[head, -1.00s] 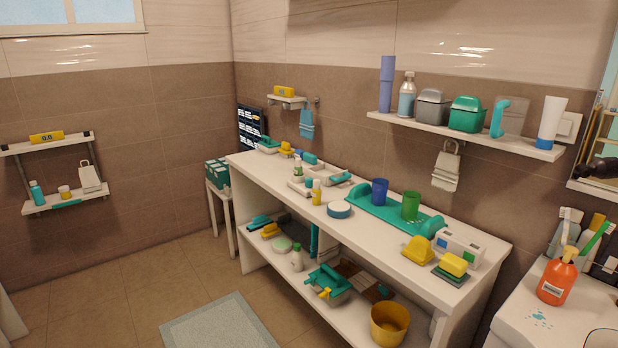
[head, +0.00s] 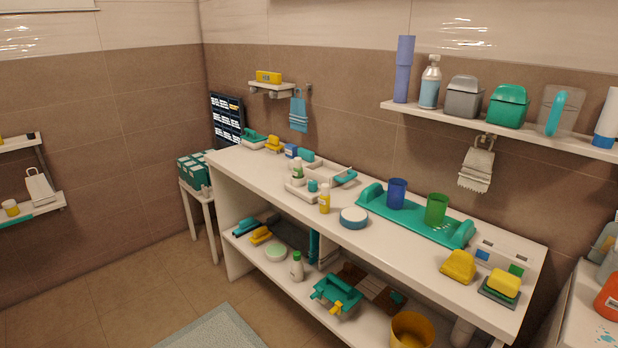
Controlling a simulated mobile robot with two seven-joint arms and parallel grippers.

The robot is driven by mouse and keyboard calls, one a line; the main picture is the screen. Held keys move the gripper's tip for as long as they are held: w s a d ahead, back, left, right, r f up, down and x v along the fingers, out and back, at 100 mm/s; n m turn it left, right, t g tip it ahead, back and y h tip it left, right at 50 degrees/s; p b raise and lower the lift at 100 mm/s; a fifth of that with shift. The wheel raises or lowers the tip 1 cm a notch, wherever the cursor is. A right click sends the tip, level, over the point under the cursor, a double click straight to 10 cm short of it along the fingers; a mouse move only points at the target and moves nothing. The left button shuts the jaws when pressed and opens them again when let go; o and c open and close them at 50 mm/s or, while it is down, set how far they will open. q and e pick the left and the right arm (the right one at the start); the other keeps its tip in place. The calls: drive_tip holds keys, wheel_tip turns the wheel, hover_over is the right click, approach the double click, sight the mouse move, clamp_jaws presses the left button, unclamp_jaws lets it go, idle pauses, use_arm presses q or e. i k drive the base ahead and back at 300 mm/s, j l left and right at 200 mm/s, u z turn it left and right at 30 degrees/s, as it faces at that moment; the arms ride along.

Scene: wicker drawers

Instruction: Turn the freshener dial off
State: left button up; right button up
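I cannot make out a freshener dial with certainty in the head view. A white box (head: 508,257) with a blue and a green patch stands at the right end of the long white counter (head: 330,222); I cannot tell whether it is the freshener or has a dial. A clear bottle with a blue label (head: 430,85) stands on the wall shelf above, and no dial shows on it. Neither of my grippers is in view.
A teal tray (head: 460,237) carries a blue cup (head: 397,193) and a green cup (head: 437,210). Yellow sponges (head: 459,266) lie near the counter's right end. The lower shelf holds a yellow bucket (head: 411,331). Floor (head: 130,290) to the left is clear around a mat (head: 222,333).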

sight(312, 184)
drive_tip(key=i+j+z, duration=0.1)
drive_tip(key=i+j, duration=0.15)
drive_tip(key=i+j+z, duration=0.1)
drive_tip(key=i+j, duration=0.2)
drive_tip(key=j, duration=0.2)
drive_tip(key=i+j, duration=0.2)
drive_tip(key=j, duration=0.25)
drive_tip(key=i+j+z, duration=0.15)
drive_tip(key=j, duration=0.25)
drive_tip(key=i, duration=0.1)
